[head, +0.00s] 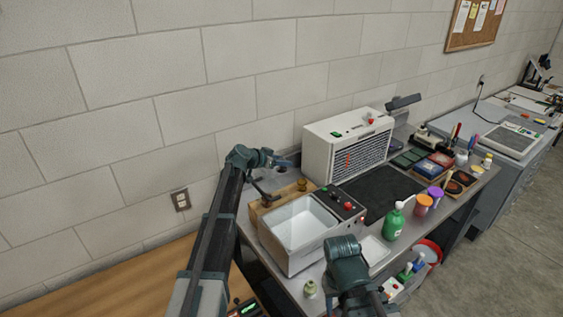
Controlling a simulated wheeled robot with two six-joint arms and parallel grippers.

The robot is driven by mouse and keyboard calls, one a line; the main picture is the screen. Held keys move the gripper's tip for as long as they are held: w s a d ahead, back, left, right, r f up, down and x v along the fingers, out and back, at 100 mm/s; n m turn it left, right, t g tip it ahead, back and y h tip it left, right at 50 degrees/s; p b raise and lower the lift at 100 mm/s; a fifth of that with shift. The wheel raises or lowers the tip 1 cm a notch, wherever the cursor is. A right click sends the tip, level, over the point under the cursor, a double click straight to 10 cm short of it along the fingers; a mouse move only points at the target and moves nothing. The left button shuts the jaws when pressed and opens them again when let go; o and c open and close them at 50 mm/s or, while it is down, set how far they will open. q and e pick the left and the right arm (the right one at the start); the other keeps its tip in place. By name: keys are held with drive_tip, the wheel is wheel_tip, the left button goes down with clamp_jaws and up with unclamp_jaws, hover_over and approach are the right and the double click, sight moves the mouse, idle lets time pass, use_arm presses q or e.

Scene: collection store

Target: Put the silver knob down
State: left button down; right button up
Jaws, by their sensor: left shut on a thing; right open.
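My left gripper (283,162) is at the back left of the bench, close to the wall and above a wooden block (268,208). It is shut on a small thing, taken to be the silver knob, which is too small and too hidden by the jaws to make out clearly. A small brass-coloured knob (302,185) stands at the block's right end. My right gripper (343,250) is over the front of the bench, right of the white basin. It is open, its fingertips are hard to make out, and nothing shows in it.
A white open basin unit (299,229) with a red-buttoned panel stands just right of the wooden block. Behind it is a white vented box (347,147). A dark mat (382,192) lies bare to the right. A green bottle (393,223) and orange jar (423,205) stand near the front.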

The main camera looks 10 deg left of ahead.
sight(282, 159)
use_arm(q)
wheel_tip(282, 159, up, 5)
drive_tip(key=p, duration=0.4)
drive_tip(key=shift+r, duration=0.2)
use_arm(e)
wheel_tip(282, 159, up, 5)
drive_tip(key=shift+r, duration=0.2)
